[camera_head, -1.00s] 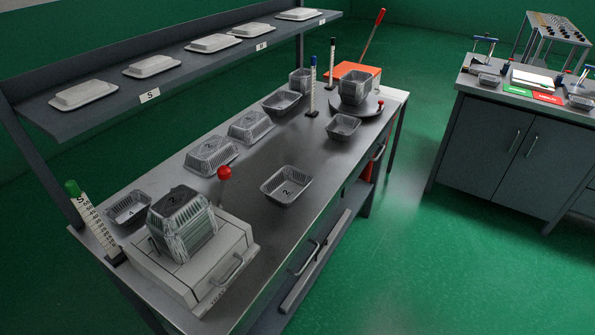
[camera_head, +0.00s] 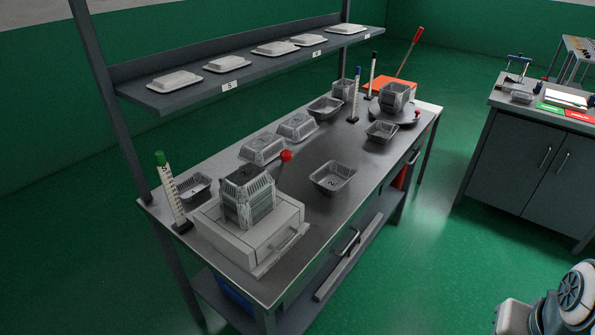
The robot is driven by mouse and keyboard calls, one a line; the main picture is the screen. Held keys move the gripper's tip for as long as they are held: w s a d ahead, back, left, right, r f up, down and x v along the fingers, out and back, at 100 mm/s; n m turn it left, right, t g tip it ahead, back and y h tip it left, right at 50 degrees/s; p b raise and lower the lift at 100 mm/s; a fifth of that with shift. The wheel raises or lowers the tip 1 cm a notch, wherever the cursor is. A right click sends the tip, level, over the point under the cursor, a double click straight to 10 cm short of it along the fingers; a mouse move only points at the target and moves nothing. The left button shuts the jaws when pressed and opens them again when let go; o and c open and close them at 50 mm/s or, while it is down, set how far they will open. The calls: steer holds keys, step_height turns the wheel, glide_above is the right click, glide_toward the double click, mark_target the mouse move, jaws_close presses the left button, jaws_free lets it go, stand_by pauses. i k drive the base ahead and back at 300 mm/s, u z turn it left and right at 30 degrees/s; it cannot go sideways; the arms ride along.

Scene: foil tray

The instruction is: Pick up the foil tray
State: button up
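Several foil trays are on the grey bench, and I cannot tell which one the task means. An open foil tray (camera_head: 333,178) marked 2 sits alone near the middle front edge. Another open tray (camera_head: 382,132) is farther back, and one (camera_head: 325,109) is behind it to the left. A small tray (camera_head: 193,187) is at the near left. Two trays (camera_head: 262,148) (camera_head: 297,127) look upside down along the rear. A stack of trays (camera_head: 248,199) stands on a pale box-shaped device. My gripper is not in view; only part of my arm shows at the lower right.
The bench (camera_head: 320,222) has a red-knobbed lever (camera_head: 286,156) beside the device (camera_head: 250,238). Upright marked posts (camera_head: 172,193) (camera_head: 355,95) and a round turntable (camera_head: 396,117) with stacked trays stand on it. A shelf (camera_head: 165,101) with white lids overhangs the rear. Green floor is clear at right.

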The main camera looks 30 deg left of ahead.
mark_target(333, 176)
steer(key=u, duration=0.35)
steer(key=i, duration=1.2)
steer(key=u, duration=0.7)
